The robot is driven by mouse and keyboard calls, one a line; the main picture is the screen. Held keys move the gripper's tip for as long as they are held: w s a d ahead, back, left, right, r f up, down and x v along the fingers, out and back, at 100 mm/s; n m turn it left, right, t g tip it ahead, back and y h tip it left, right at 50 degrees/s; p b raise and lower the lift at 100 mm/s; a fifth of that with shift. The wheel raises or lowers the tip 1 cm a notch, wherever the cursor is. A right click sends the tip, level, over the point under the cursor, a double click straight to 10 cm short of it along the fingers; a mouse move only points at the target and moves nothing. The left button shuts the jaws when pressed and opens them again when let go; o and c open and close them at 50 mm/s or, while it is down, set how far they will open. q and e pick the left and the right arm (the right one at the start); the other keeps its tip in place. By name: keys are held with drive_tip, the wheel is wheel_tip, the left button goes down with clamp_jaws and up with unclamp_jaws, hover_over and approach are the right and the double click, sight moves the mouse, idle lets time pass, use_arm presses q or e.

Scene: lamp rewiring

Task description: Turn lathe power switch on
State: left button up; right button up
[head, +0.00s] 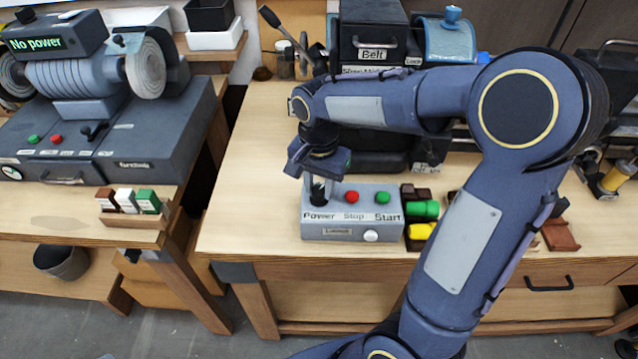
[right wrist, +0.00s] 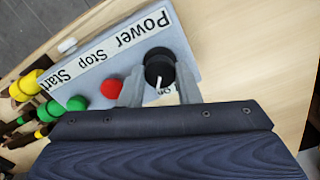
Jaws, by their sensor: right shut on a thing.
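The grey control box (head: 340,229) sits near the front of the right-hand bench. It carries the labels Power, Stop and Start, a red button (head: 351,197) and a green button (head: 382,197). The black round power switch (right wrist: 159,68) with a white pointer line is at the Power end of the box. My right gripper (head: 318,190) reaches down onto it from above. In the right wrist view its two fingers (right wrist: 158,88) stand on either side of the knob, shut on it. My left gripper is not in view.
Green (head: 424,210) and yellow (head: 421,231) handled tools lie right of the box. The lathe with a Belt cover (head: 374,55) stands behind it. A grinder (head: 85,80) reading "No power" is on the left bench. Bare bench top (head: 250,190) lies left of the box.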

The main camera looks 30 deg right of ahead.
sight(320, 190)
drive_tip(key=shift+r+m, duration=0.1)
drive_tip(key=shift+m, duration=0.9)
drive_tip(key=o, duration=1)
wheel_tip(320, 190, up, 8)
drive_tip(key=shift+f, duration=0.1)
